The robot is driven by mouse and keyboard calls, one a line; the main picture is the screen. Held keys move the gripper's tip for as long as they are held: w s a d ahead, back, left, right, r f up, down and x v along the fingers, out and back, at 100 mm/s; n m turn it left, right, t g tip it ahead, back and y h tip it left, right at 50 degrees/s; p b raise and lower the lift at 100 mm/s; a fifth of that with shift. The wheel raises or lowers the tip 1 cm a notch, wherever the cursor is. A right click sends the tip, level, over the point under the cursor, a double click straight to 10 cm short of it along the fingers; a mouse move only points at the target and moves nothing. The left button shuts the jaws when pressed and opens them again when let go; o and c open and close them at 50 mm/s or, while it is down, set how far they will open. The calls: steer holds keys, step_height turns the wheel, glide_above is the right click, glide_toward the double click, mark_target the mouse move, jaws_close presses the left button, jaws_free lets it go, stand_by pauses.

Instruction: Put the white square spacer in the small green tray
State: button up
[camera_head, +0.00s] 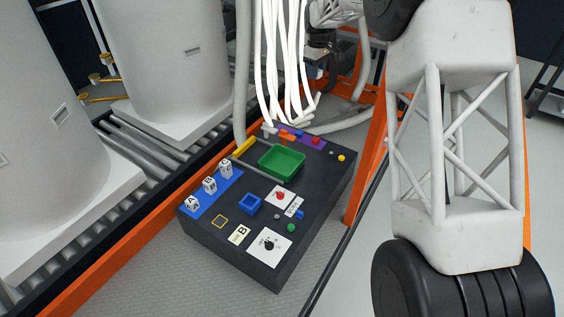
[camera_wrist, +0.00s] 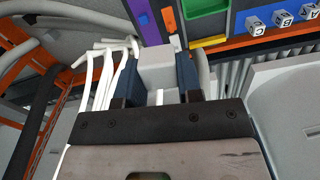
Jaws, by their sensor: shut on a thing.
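My gripper (camera_wrist: 158,72) is shut on a pale grey-white block, which I take to be the white square spacer (camera_wrist: 155,62). The block sits between the two dark fingers, its near part partly hidden. The small green tray (camera_head: 282,161) stands on the dark workbench top and looks empty. In the wrist view part of the green tray (camera_wrist: 206,9) shows at the top, beyond and to the right of the held block. I cannot make out the gripper's fingers clearly in the head view.
White hanging tubes (camera_head: 287,60) come down just behind the tray. A yellow bar (camera_head: 244,147), a purple strip (camera_head: 315,142), lettered cubes (camera_head: 209,185) and a blue tray (camera_head: 249,204) share the dark box top (camera_head: 213,237). Large white tanks (camera_head: 175,60) stand at the left.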

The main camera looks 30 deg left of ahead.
steer(key=s+a+f, duration=0.2)
steer(key=s+f, duration=0.1)
steer(key=f, duration=0.4)
steer(key=s+a+f, duration=0.3)
steer(key=s+f, duration=0.1)
steer(key=f, duration=0.4)
steer(key=n, duration=0.1)
glide_above(277, 165)
steer(key=s+d, duration=0.2)
step_height(277, 165, down, 14)
steer(key=shift+s+a+r, duration=0.15)
steer(key=shift+a+r, duration=0.05)
steer(key=shift+a, duration=0.05)
steer(key=shift+f, duration=0.1)
steer(key=shift+f, duration=2.85)
steer(key=shift+f, duration=0.1)
steer(key=shift+f, duration=2)
